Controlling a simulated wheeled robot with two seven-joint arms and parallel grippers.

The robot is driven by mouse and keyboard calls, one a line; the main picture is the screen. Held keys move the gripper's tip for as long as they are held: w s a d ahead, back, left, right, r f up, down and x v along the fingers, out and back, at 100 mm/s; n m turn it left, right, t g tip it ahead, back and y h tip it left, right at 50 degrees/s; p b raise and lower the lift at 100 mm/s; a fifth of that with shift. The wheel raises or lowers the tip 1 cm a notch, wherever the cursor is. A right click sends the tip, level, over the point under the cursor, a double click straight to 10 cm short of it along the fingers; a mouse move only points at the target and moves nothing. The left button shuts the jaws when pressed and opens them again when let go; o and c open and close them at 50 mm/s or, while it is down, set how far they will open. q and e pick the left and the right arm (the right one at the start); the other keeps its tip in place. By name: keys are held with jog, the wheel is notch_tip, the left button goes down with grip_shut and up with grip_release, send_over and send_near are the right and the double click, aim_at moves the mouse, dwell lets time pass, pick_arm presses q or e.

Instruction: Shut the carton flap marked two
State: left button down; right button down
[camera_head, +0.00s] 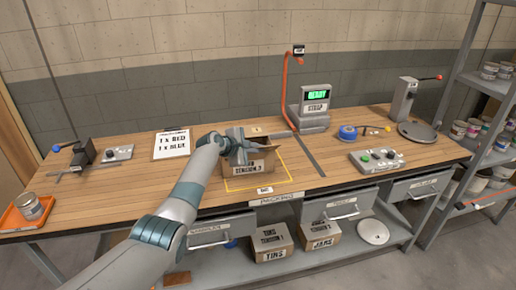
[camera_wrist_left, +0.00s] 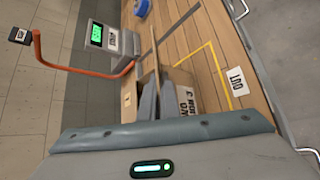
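An open brown carton (camera_head: 262,167) stands inside the yellow outline on the bench, with a lettered label on its front. A raised flap (camera_head: 262,142) shows at its back right. No mark on a flap can be read clearly. My left gripper (camera_head: 241,150) is at the carton's top left and covers part of the opening. In the wrist view its two fingers (camera_wrist_left: 159,103) are close together, with carton board (camera_wrist_left: 130,100) beside them and a thin flap edge (camera_wrist_left: 154,50) beyond. I cannot tell whether they touch it. My right gripper is out of view.
A screen stand (camera_head: 312,108) with a red curved arm (camera_head: 285,90) rises behind the carton. A button box (camera_head: 377,160) and a blue tape roll (camera_head: 347,133) lie to the right. A paper sheet (camera_head: 172,144) lies to the left. The bench between sheet and carton is partly under my arm.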

pick_arm(q)
jog(key=shift+w, duration=0.1)
dwell(0.4)
jog(key=c, duration=2)
grip_release()
jog(key=shift+a+r, duration=0.15)
jog(key=shift+r, duration=0.05)
jog(key=shift+v, duration=0.85)
jog(key=b+v, duration=0.2)
jog(key=v, duration=1.3)
jog(key=shift+r, duration=0.2)
